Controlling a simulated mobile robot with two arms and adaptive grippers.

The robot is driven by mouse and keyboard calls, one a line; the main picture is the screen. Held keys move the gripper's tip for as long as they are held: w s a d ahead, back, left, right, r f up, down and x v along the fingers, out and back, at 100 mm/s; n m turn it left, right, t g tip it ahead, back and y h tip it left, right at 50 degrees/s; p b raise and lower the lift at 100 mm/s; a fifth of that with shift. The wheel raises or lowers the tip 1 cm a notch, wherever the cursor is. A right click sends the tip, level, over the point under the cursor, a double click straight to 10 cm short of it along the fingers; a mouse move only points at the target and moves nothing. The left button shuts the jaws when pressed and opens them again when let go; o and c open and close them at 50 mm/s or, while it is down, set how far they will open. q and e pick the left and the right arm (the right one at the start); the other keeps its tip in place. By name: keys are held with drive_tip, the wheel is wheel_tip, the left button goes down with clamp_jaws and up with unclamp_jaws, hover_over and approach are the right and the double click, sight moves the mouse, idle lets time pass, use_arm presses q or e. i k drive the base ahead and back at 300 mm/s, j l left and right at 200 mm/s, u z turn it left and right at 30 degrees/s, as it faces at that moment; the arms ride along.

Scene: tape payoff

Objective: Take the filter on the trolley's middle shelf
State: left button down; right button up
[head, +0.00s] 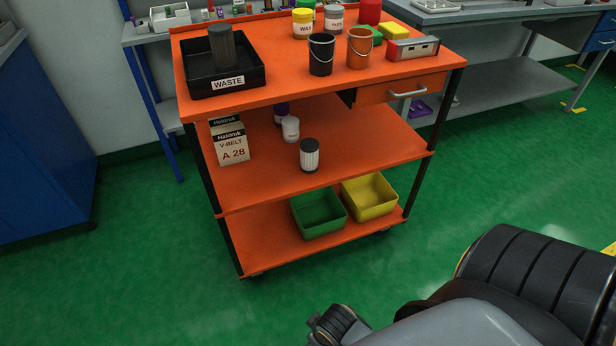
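The filter (309,156) is a small white pleated cylinder with a dark cap. It stands upright on the middle shelf (270,180) of the orange trolley, near the shelf's front edge. Part of one of my arms shows at the lower right, in front of and apart from the trolley. I see no fingertips of either gripper. A dark grey cylinder (222,46) stands in the black WASTE tray (240,88) on the trolley's top.
V-belt boxes (232,146) stand left of the filter, and a white jar (290,128) stands behind it. The top shelf overhangs the middle one. Green (318,226) and yellow (370,208) bins sit on the bottom shelf. Green floor is free in front.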

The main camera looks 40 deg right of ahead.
sight(309, 148)
drive_tip(key=l+z, duration=0.1)
drive_tip(key=z, duration=0.25)
drive_tip(key=l+z, duration=0.1)
drive_tip(key=z, duration=0.25)
drive_tip(key=l+z, duration=0.15)
drive_tip(key=z, duration=0.2)
drive_tip(key=k, duration=0.05)
